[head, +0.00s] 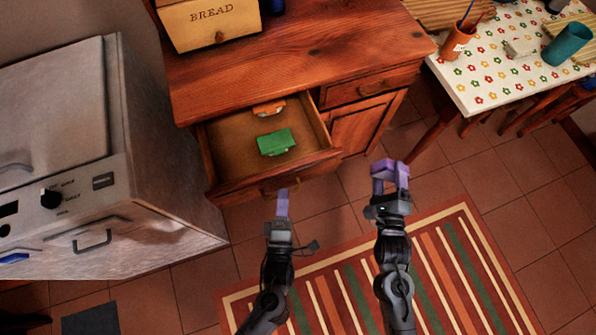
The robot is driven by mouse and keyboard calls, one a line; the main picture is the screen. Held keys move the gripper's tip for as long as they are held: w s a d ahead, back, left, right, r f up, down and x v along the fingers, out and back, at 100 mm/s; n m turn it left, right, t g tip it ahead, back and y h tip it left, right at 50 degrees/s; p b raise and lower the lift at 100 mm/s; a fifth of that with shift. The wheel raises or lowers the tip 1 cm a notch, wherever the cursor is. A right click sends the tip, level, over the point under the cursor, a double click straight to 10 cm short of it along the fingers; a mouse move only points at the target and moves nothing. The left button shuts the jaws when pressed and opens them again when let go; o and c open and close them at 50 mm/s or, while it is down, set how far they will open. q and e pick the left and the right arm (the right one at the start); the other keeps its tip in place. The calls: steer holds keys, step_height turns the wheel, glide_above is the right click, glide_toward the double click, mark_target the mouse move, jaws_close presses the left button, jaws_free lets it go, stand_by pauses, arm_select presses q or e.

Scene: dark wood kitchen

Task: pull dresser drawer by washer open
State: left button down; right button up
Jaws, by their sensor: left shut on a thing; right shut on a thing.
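The wooden dresser (215,78) stands beside the washer (170,160). Its left drawer (225,140) is pulled out, and its inside shows from above. A green box (276,142) lies in it, with a small orange and white item (268,109) behind. My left gripper (282,192) is at the drawer's front, its purple fingers shut on the drawer handle (268,190), partly hidden by them. My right gripper (390,172) is to the right of the drawer, apart from it, above the floor. Its purple fingers show, but I see no object between them.
A closed drawer (370,86) and cupboard door (362,125) are to the right. A bread box (212,25) stands on the dresser. A table with a flowered cloth (490,75) is at the upper right. A striped rug (450,265) lies on the tiled floor, which is clear in front.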

arm_select(q)
steer(key=shift+s+d, duration=0.2)
steer(key=shift+s, duration=0.1)
arm_select(e)
steer(key=shift+w+a, duration=0.1)
steer(key=shift+a, duration=0.2)
arm_select(q)
steer(key=c, duration=1.2)
jaws_free()
steer(key=shift+s, duration=0.1)
steer(key=s, duration=0.4)
steer(key=s+f, duration=0.1)
steer(key=s, duration=0.2)
steer(key=s+f+p, duration=0.1)
steer(key=s, duration=0.3)
steer(key=shift+s+d, duration=0.2)
steer(key=shift+s, duration=0.15)
arm_select(e)
steer(key=shift+r, duration=0.6)
